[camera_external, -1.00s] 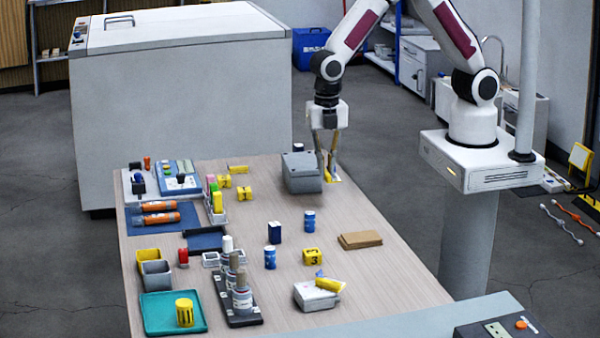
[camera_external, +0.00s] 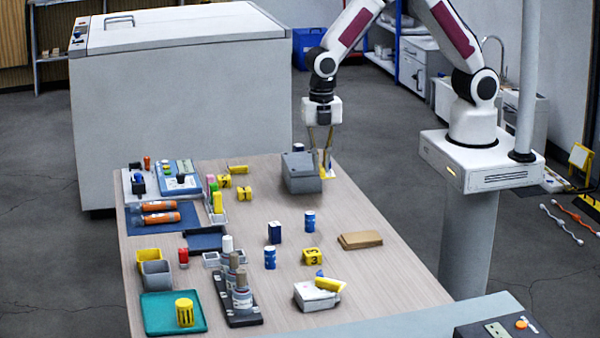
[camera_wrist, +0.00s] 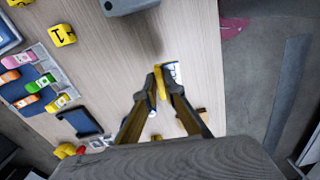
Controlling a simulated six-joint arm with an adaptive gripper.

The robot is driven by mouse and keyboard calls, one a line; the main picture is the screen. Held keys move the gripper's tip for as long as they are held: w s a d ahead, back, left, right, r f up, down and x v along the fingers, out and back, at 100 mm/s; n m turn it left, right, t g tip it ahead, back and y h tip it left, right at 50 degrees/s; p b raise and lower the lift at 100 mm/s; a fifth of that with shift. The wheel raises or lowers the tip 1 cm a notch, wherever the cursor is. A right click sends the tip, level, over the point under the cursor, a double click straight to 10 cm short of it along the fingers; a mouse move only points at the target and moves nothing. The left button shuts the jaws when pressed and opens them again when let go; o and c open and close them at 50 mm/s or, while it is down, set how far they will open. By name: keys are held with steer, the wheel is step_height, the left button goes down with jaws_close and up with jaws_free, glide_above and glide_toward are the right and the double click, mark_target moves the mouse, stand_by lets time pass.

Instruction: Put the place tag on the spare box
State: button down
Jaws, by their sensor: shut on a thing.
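My gripper (camera_external: 322,151) is shut on a yellow place tag (camera_external: 326,168) just right of a dark grey box (camera_external: 302,178). In the wrist view the tag (camera_wrist: 160,84) is between my fingertips (camera_wrist: 160,80), with a white and blue part beside it. The grey box also shows at the top of the wrist view (camera_wrist: 130,5). A pale grey box (camera_external: 316,298) stands at the near right of the table with a yellow piece on it. I cannot tell which box is the spare one.
Yellow numbered tags (camera_external: 244,193) stand left of the dark box and another yellow tag (camera_external: 312,256) stands farther forward. Racks and trays fill the left side.

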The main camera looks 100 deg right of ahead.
steer(key=w+d+r+m, duration=0.2)
steer(key=d, duration=0.8)
step_height(320, 180, up, 5)
steer(key=n, duration=0.3)
glide_above(296, 160)
steer(key=shift+f, duration=3.1)
steer(key=shift+f, duration=1.85)
steer(key=shift+f, duration=0.15)
